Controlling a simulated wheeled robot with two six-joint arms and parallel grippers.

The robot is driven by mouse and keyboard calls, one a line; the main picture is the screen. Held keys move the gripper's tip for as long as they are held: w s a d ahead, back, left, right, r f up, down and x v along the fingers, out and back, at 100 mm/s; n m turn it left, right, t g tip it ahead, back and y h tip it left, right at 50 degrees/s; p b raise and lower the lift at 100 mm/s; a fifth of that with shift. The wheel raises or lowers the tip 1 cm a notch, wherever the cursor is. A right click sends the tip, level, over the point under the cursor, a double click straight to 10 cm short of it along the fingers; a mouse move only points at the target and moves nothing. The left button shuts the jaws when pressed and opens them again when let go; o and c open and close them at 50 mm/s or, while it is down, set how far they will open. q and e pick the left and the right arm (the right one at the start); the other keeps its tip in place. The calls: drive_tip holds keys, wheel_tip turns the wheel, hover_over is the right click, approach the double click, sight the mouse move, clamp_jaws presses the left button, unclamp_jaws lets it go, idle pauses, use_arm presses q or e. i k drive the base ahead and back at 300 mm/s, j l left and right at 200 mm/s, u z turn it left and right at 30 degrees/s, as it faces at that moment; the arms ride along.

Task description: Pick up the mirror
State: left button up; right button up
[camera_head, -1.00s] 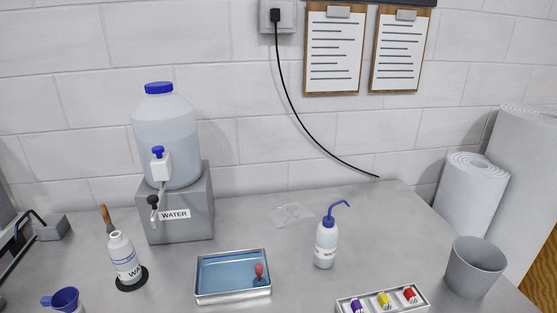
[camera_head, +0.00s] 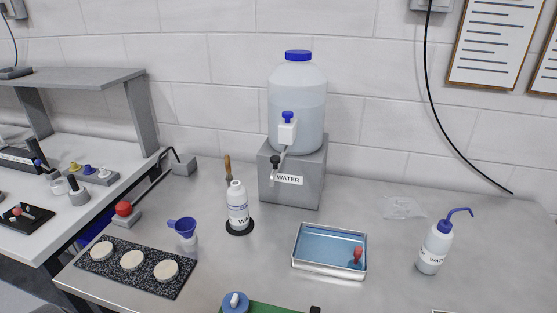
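I cannot clearly make out a mirror in this view. Three round cream discs (camera_head: 132,260) sit on a black speckled slab (camera_head: 121,281) at the front left of the bench. A metal tray (camera_head: 330,272) with a blue inside stands right of centre, with a small red-handled item (camera_head: 357,257) in its right part. A green item (camera_head: 262,309) with a blue-topped round piece (camera_head: 235,302) is cut off by the bottom edge. Neither of my grippers is in view.
A water jug (camera_head: 297,112) stands on a grey block (camera_head: 293,196) at the back. A white bottle (camera_head: 237,206), a blue funnel (camera_head: 184,229), a red button (camera_head: 123,208) and a wash bottle (camera_head: 435,249) stand on the bench. A shelf (camera_head: 85,76) rises at left.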

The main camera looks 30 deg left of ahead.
sight(100, 252)
drive_tip(key=u, duration=2.3)
